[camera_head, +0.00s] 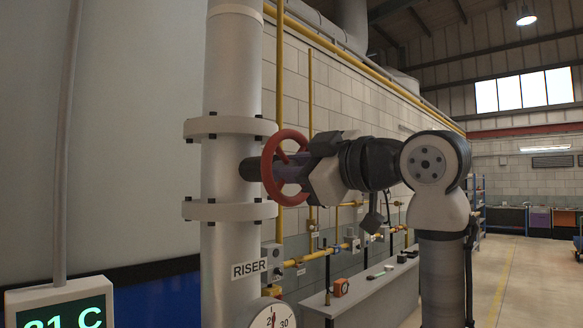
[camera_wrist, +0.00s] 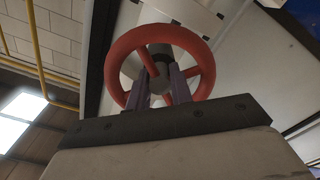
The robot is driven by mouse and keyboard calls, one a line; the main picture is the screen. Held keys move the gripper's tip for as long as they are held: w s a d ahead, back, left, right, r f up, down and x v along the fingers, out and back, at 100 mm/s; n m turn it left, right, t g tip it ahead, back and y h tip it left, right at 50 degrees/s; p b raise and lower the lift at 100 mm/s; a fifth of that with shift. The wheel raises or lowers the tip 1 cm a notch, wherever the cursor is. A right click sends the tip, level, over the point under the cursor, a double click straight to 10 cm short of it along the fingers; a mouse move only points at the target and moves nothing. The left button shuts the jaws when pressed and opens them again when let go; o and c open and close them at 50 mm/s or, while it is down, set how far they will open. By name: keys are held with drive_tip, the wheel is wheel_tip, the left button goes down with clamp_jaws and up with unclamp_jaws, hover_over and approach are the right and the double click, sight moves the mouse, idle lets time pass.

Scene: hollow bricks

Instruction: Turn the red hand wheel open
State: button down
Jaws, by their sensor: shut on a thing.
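The red hand wheel (camera_head: 270,165) stands on a dark stem at the side of the white riser pipe (camera_head: 228,255), between two bolted flanges. My gripper (camera_head: 300,166) reaches in from the right, with its purple-grey fingers at the wheel. In the wrist view the wheel (camera_wrist: 122,55) shows as a full ring with spokes, and my gripper's fingers (camera_wrist: 160,85) reach into its lower part on both sides of a spoke near the hub. The fingers are shut on the wheel. The exact contact at the fingertips is partly hidden by the fingers themselves.
A pressure gauge (camera_head: 272,316) and a RISER label (camera_head: 249,269) are low on the pipe. A temperature display (camera_head: 60,308) is at the lower left. Yellow pipes (camera_head: 310,100) run along the block wall. A grey bench (camera_head: 375,290) stands behind my arm. Open floor (camera_head: 520,280) lies to the right.

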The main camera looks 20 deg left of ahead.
drive_tip(key=shift+f+n, duration=0.1)
drive_tip(key=shift+n, duration=1)
drive_tip(key=c, duration=1.5)
unclamp_jaws()
drive_tip(key=b+v, duration=0.4)
drive_tip(key=v, duration=1)
